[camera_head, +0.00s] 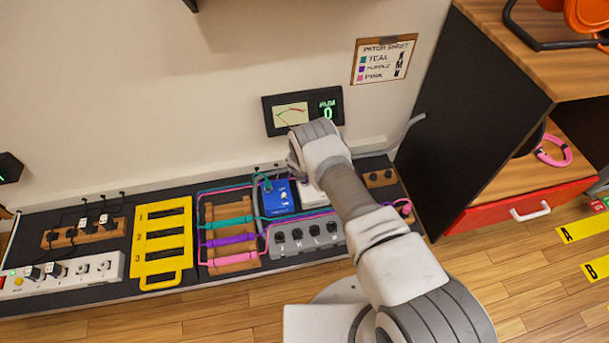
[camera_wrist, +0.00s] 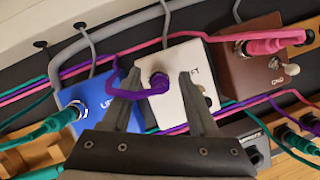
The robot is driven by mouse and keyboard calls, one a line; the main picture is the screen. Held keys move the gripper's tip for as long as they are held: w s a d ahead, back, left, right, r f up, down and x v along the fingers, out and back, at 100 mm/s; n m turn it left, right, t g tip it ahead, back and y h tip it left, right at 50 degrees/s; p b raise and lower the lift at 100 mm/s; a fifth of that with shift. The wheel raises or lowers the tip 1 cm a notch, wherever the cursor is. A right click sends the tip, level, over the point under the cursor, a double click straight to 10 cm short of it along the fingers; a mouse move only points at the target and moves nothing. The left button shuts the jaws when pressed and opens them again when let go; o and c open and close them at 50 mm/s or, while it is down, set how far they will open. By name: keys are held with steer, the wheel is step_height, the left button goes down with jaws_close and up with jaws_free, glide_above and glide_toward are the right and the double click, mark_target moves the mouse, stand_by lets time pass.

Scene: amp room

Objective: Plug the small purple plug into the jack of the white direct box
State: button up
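The white direct box (camera_wrist: 181,104) sits between a blue and a brown box in the wrist view. In the head view only a sliver of the white box (camera_head: 313,197) shows beside my arm. The small purple plug (camera_wrist: 158,83) stands at the jack on the white box's face, its purple cable looping left. The jack is covered by the plug; how deep it sits I cannot tell. My gripper (camera_wrist: 160,80) is open over the white box, one finger on each side of the plug, with gaps between. The fingertips are hidden in the head view.
The blue box (camera_head: 278,197) with a teal plug (camera_wrist: 62,118) is close on the left. The brown box (camera_wrist: 262,72) with a pink plug (camera_wrist: 270,45) is close on the right. Cables run around the boxes. A grey box (camera_head: 305,238) lies in front.

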steer(key=p+v, duration=0.8)
steer(key=v, duration=0.9)
steer(key=shift+r, duration=0.25)
steer(key=shift+a, duration=0.1)
